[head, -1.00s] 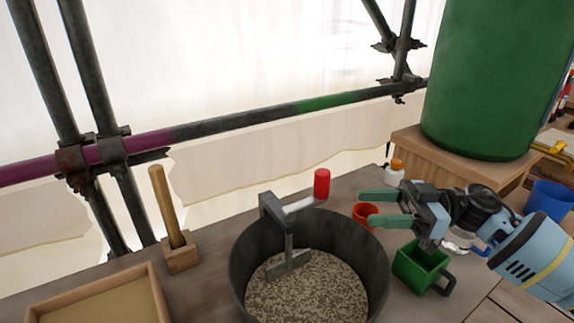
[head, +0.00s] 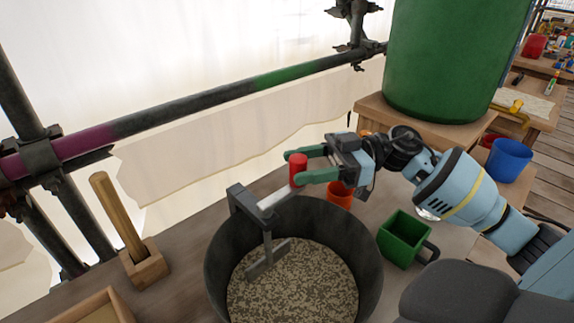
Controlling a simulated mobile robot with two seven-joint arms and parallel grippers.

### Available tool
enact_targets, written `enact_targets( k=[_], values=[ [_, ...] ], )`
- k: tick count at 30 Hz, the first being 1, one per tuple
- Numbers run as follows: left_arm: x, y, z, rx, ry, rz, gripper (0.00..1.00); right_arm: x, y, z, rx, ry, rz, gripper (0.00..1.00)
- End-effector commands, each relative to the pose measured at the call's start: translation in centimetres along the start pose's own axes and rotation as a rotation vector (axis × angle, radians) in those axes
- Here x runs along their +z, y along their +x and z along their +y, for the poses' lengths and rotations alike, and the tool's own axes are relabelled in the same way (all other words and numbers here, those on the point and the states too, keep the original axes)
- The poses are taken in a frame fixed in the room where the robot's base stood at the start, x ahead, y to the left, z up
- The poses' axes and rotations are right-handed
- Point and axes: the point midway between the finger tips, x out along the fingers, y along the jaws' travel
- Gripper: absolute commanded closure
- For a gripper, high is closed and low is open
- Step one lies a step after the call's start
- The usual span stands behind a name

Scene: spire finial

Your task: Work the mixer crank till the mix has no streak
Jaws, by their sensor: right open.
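The mixer bucket (head: 222,262) is a dark round tub at the bottom middle of the head view. The mix (head: 300,287) in it is speckled light and dark. The crank (head: 272,200) is a grey arm at the bucket's back left rim, with a paddle (head: 268,257) reaching down into the mix. Its upright red handle (head: 298,168) stands at the arm's outer end. My right gripper (head: 304,165) comes in from the right with its green fingers open, around or beside the red handle; I cannot tell whether they touch it. My left gripper is not in view.
A green square container (head: 404,238) and an orange cup (head: 340,194) stand right of the bucket. A wooden post in a block (head: 145,265) stands to the left. A big green barrel (head: 455,60) stands behind right. Scaffold poles (head: 200,105) run along the back.

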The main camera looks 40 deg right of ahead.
Motion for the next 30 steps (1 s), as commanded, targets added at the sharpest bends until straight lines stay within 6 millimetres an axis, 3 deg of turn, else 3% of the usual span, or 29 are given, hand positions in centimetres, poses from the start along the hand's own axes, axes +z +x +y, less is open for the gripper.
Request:
enact_targets(
  k=[7,18,30],
  values=[
    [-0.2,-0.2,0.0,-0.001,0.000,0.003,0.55,-0.1,2.8,0.0,0.001,-0.003,0.002,0.50],
    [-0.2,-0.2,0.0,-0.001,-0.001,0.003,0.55,0.0,3.3,0.0,0.001,0.000,0.000,0.50],
    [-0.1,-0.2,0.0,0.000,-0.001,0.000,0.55,0.0,3.2,0.0,0.001,-0.001,0.000,1.00]
  ],
)
